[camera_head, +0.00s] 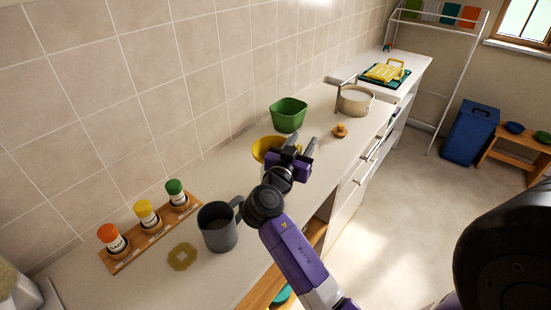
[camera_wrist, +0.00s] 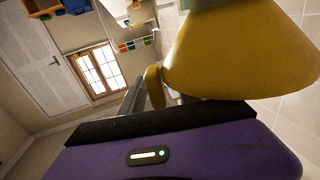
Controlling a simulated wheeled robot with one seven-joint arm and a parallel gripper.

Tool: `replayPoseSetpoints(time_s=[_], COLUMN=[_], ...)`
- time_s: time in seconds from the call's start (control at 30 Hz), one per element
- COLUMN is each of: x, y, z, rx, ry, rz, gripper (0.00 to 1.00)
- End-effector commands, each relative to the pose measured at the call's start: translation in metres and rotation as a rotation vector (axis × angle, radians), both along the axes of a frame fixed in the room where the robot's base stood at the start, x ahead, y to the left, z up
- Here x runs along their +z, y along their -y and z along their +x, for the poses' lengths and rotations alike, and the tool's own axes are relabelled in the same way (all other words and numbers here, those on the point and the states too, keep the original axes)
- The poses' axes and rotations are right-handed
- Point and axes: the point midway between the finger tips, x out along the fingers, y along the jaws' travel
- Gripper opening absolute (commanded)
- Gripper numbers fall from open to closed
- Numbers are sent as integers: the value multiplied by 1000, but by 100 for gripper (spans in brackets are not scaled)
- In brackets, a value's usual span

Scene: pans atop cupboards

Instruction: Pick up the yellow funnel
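The yellow funnel (camera_head: 264,147) is on the counter near the wall, just left of my gripper and partly hidden by it. In the wrist view, the funnel (camera_wrist: 235,60) fills the upper right, very close to the camera, with a smaller yellow part beside it. My gripper (camera_head: 302,145) is above the counter, its two grey fingers apart and pointing toward the back. I see no clear grip on the funnel. One finger shows in the wrist view; the other seems hidden behind the funnel.
A green bowl (camera_head: 288,115) stands behind the funnel. A grey mug (camera_head: 218,230) and a spice rack (camera_head: 151,237) with three jars are in front. A wooden knob-like object (camera_head: 340,130) and a beige pot (camera_head: 354,101) stand farther back. Bare counter lies between funnel and mug.

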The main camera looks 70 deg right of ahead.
Motion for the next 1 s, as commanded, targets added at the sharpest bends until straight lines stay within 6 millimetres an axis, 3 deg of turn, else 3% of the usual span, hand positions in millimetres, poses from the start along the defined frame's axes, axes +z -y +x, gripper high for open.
replayPoseSetpoints(time_s=[0.07, 0.27, 0.3, 1.0], x=[0, 0, 0, 0], y=[0, 0, 0, -1], z=[0, 0, 0, 0], rx=[0, 0, 0, 0], ry=[0, -1, -1, -1], rz=[0, 0, 0, 0], gripper=[39, 2, 0, 0])
